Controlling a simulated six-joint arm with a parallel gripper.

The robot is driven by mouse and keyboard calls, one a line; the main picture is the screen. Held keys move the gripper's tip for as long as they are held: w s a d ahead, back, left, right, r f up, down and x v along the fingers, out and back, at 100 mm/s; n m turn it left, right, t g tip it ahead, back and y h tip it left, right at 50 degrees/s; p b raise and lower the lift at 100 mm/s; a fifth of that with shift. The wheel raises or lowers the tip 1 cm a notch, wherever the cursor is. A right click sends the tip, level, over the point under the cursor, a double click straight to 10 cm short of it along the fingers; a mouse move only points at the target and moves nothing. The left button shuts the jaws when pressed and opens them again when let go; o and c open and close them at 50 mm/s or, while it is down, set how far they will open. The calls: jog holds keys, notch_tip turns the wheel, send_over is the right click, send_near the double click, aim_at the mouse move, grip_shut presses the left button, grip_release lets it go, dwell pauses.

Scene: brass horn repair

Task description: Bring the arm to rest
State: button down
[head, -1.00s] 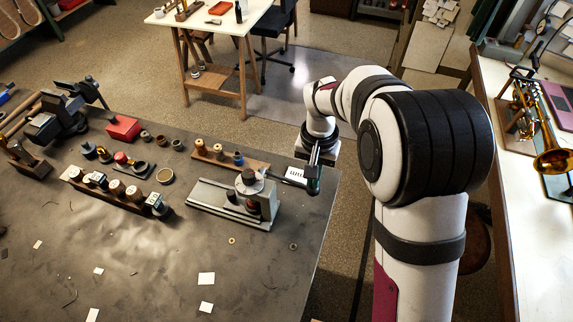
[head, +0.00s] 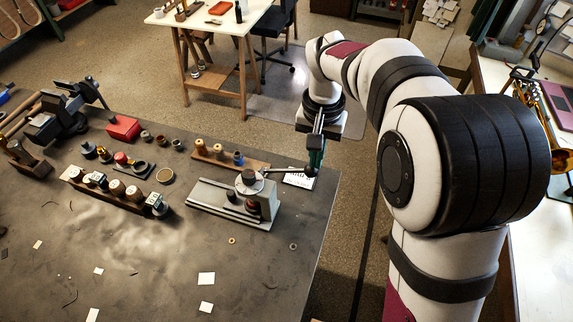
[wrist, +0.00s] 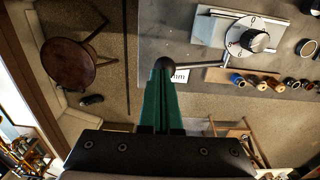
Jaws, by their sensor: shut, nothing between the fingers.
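My gripper (head: 313,170) hangs fingers-down beyond the right end of the dark workbench (head: 130,265), near a small grey fixture (head: 262,205) with a round dial (head: 249,182). A metal lever (head: 288,170) reaches from the dial toward my fingertips and seems to end in a dark ball knob (wrist: 165,64). In the wrist view, the green fingers of my gripper (wrist: 164,82) are together with nothing between them. The knob shows right at the tips; I cannot tell whether they touch. A white printed card (head: 299,180) lies just below the lever.
A wooden rack (head: 220,160) with spools and a row of stamped blocks (head: 115,193) stand left of the fixture. A vise (head: 55,118) is at the far left. A bench (head: 540,250) with a brass horn is at right. A stool (wrist: 75,65) stands on the floor.

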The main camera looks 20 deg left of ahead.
jog(key=shift+r, duration=1)
jog(key=s+d+r+m, duration=0.2)
jog(key=s+d+r, duration=0.2)
jog(key=s+d, duration=0.5)
jog(key=s+d+f+m+y, duration=0.1)
jog(key=s+d, duration=0.1)
jog(key=s, duration=0.6)
jog(key=s+d+f+m, duration=0.2)
jog(key=s+d, duration=0.1)
jog(key=s, duration=0.5)
jog(key=shift+d+m+y, duration=0.2)
jog(key=shift+m+y, duration=0.1)
jog(key=shift+y, duration=0.1)
